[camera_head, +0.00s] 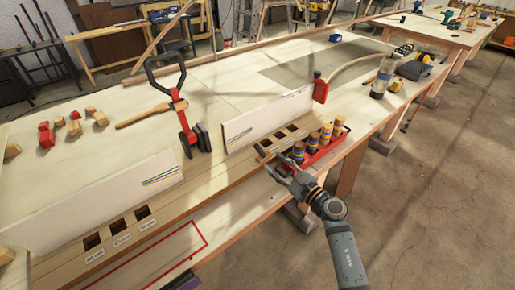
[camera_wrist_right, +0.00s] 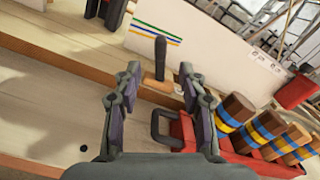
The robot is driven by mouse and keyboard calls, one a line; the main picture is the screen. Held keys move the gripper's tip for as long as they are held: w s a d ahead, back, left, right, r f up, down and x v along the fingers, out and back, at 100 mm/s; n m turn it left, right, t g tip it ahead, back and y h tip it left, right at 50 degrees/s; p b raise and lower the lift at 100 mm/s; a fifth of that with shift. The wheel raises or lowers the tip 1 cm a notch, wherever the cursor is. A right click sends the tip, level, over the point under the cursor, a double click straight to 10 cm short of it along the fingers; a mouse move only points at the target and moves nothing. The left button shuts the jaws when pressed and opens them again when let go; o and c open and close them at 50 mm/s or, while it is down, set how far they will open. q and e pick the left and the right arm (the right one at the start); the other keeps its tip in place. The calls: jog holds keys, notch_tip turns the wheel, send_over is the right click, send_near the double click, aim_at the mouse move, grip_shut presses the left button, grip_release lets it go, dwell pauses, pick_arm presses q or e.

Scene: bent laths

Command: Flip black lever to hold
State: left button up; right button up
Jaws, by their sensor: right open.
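The black lever (camera_wrist_right: 160,60) stands on a wooden block in the right wrist view, in front of a white panel with coloured stripes. In the head view its place at the slotted wooden rail is too small to make out clearly. My right gripper (camera_head: 284,172) is open and empty beside the rail's front edge. In the right wrist view its fingertips (camera_wrist_right: 160,70) stand apart, with the lever showing between them and farther off; I see no contact. Its lever position is not labelled legibly. My left gripper is not in view.
A red tray (camera_wrist_right: 185,132) with several banded wooden cylinders (camera_wrist_right: 237,108) is close on the right of my gripper. White panels (camera_head: 265,122) stand along the rail. A red tool with a black loop handle (camera_head: 164,70) stands on the bench.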

aim_at(260, 150)
jog(key=p+x, duration=0.1)
jog(key=x, duration=0.9)
jog(key=shift+w, duration=0.15)
jog(key=shift+c, duration=0.3)
grip_shut()
